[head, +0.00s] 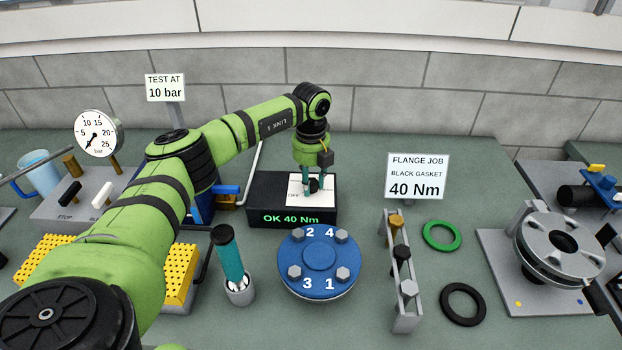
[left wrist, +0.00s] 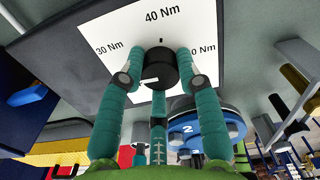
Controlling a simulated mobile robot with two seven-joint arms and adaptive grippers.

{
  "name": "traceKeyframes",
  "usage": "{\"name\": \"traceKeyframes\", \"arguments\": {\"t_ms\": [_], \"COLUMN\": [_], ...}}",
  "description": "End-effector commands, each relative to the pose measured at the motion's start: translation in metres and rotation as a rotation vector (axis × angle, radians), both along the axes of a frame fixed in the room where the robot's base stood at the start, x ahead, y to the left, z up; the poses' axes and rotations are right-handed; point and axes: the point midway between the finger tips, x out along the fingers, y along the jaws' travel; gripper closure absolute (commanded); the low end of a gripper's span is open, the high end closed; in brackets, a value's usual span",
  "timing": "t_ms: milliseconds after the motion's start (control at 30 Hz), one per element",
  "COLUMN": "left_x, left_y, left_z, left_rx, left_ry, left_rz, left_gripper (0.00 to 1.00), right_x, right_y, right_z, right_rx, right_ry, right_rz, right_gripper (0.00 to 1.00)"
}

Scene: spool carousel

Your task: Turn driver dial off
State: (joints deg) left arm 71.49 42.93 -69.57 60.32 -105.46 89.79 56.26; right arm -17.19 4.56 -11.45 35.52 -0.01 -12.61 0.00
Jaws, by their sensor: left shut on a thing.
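The driver's black control box (head: 262,209) stands at the back middle of the bench, its front display reading "OK 40 Nm". In the left wrist view the black dial knob (left wrist: 162,68) has a white mark pointing to the picture's left, away from the "40 Nm" label. My left gripper (head: 314,184) points down at the plate, its teal fingers shut around the knob. The teal-handled driver (head: 228,257) stands upright in a grey holder. My right gripper is not in view.
A blue flange (head: 319,258) with numbered bolts lies in front of the box. A bolt rack (head: 405,285), green ring (head: 442,236) and black ring (head: 462,304) are right of it. A job sign (head: 417,177) stands behind. A yellow perforated block (head: 180,275) is left.

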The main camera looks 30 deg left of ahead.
Motion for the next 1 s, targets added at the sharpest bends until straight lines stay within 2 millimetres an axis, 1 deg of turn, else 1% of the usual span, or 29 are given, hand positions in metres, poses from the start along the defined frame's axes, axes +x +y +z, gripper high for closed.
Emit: {"name": "traceKeyframes", "arguments": {"t_ms": [200, 500, 733, 1000], "left_x": [-0.001, -0.001, 0.0, 0.0], "left_y": [-0.001, -0.002, -0.002, -0.002], "left_z": [0.0, 0.0, -0.001, -0.001], "left_rx": [0.0, -0.002, -0.001, -0.002], "left_ry": [0.003, 0.005, 0.005, 0.004], "left_rz": [0.2, 0.42, 0.52, 0.561], "left_gripper": [0.98, 0.98, 0.98, 0.98], "right_x": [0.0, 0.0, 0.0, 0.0], "right_y": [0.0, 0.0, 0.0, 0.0], "right_z": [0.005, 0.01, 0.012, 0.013], "right_rx": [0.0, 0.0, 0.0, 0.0], "right_ry": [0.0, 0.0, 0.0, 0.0], "right_rz": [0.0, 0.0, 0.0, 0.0], "right_gripper": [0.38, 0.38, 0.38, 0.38]}}
